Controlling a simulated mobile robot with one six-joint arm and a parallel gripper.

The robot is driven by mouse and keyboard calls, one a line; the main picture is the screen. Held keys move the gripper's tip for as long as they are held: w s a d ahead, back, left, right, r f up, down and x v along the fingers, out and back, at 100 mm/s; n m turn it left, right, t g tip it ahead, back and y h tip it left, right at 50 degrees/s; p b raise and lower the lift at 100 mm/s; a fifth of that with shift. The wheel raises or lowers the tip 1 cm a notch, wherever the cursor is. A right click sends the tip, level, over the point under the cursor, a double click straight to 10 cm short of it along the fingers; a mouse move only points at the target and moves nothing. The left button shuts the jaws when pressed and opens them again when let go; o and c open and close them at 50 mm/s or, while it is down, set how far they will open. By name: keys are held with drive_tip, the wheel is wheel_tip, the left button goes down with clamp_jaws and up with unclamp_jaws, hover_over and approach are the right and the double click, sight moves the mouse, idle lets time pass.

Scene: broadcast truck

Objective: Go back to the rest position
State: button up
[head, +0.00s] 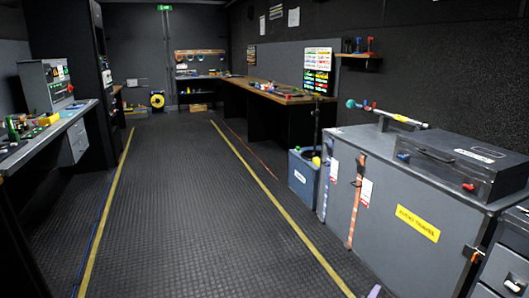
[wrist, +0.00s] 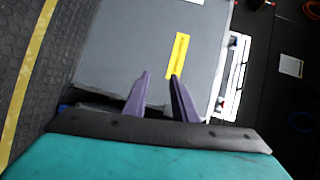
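My gripper (wrist: 160,75) shows in the wrist view with its two purple fingers apart and nothing between them. The fingertips lie in front of a grey cabinet (wrist: 130,40) with a yellow label, and no contact with it shows. In the head view only a small purple tip shows at the bottom edge, right of centre. The rest of my arm is out of that view.
The grey cabinet (head: 385,210) stands close on the right, with a black case (head: 455,165) on top. A blue bin (head: 302,175) stands beyond it. A workbench (head: 55,135) runs along the left. The ribbed floor (head: 175,200) between the yellow lines is clear.

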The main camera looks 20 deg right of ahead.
drive_tip(key=w+a+f+n+y+p, duration=0.2)
drive_tip(key=w+a+n+y+p, duration=0.15)
drive_tip(key=a, duration=0.75)
drive_tip(key=w+a+f+n+t+y+p, duration=0.15)
drive_tip(key=a+n+y+p, duration=0.3)
drive_tip(key=a, duration=0.65)
drive_tip(key=w+a+f+n+g+y+p, duration=0.1)
drive_tip(key=w+a+n+y+p, duration=0.3)
drive_tip(key=a, duration=0.6)
drive_tip(key=s+a+f+n+g+y+p, duration=0.25)
drive_tip(key=s+a+n, duration=0.25)
drive_tip(key=s+a, duration=0.3)
drive_tip(key=s+a+f+n+g+y+p, duration=0.1)
drive_tip(key=s+a+f+n+g+p, duration=0.15)
drive_tip(key=s+a+n+g, duration=0.35)
drive_tip(key=s+d+n+g+h, duration=0.1)
drive_tip(key=s+n+g, duration=0.4)
drive_tip(key=s, duration=1.4)
drive_tip(key=shift+d+r+g, duration=0.15)
drive_tip(key=shift+r+g, duration=0.15)
drive_tip(key=shift+g, duration=0.4)
drive_tip(key=shift+s+h, duration=0.1)
drive_tip(key=shift+h, duration=0.15)
